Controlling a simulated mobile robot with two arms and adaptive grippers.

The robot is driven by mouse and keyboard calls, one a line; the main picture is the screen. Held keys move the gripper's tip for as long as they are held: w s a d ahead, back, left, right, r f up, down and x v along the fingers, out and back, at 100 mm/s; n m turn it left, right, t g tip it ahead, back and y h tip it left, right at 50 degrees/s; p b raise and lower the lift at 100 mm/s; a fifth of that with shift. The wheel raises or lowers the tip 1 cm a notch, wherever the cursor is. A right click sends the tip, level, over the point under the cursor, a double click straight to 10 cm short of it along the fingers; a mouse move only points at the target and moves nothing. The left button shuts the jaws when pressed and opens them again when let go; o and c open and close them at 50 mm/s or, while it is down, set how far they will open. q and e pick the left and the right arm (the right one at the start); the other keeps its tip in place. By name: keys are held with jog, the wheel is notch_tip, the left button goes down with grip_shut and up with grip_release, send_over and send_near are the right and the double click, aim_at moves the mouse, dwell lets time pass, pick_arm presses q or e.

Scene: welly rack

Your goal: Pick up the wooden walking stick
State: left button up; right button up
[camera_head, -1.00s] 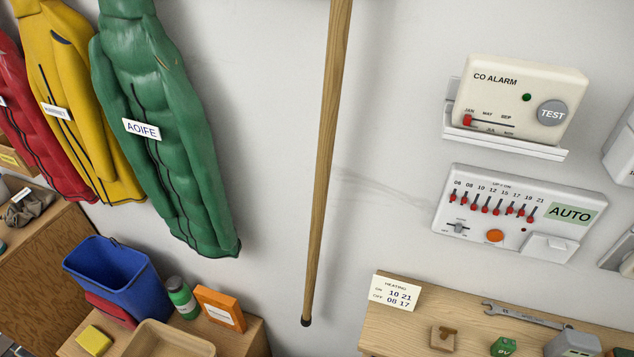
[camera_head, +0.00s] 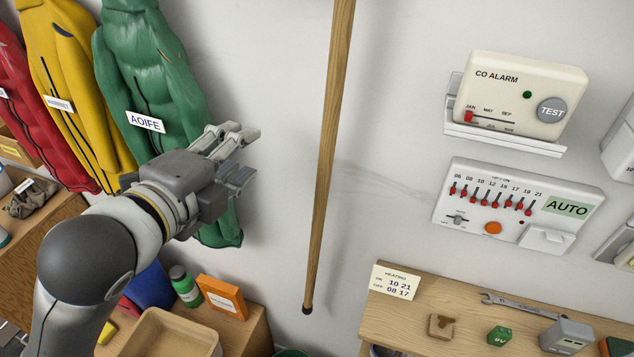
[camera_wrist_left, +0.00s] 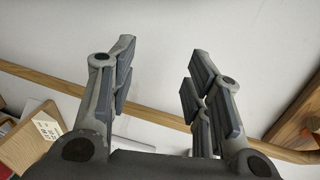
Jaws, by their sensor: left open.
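The wooden walking stick (camera_head: 328,150) hangs nearly upright against the white wall, with a dark tip at its lower end. Its top runs out of the head view. My left gripper (camera_head: 243,155) is open and empty, to the left of the stick and apart from it, with its fingers pointing right towards it. In the left wrist view the stick (camera_wrist_left: 160,115) crosses the picture behind the open fingers (camera_wrist_left: 160,85). I cannot see the right gripper.
A green coat (camera_head: 150,70) hangs behind my left gripper, beside a yellow coat (camera_head: 75,90) and a red one. A CO alarm (camera_head: 515,95) and a heating control (camera_head: 520,205) are on the wall at right. A shelf (camera_head: 420,300) is below. The wall around the stick is clear.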

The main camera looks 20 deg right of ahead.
pick_arm(q)
jog(key=s+d+r+m+h, duration=0.1)
jog(key=s+d+r+m, duration=0.1)
jog(key=r+m, duration=0.3)
jog(key=s+d+r+m+h, duration=0.1)
jog(key=s+d+r+m, duration=0.1)
jog(key=r+m, duration=0.3)
jog(key=m+h, duration=0.2)
jog(key=m, duration=0.8)
send_near(337, 25)
jog(key=p+x, duration=0.1)
jog(key=x, duration=0.4)
jog(key=shift+w, duration=0.2)
jog(key=shift+w+d, duration=0.2)
jog(key=shift+d, duration=0.1)
jog(key=shift+w+d+p, duration=0.2)
jog(key=shift+p, duration=0.3)
jog(key=p+x, duration=0.2)
jog(key=x, duration=0.2)
jog(key=shift+d, duration=0.2)
jog(key=shift+w+d, duration=0.15)
jog(key=shift+c, duration=0.9)
grip_shut()
pick_arm(e)
jog(key=r, duration=0.4)
jog(key=shift+a, duration=0.35)
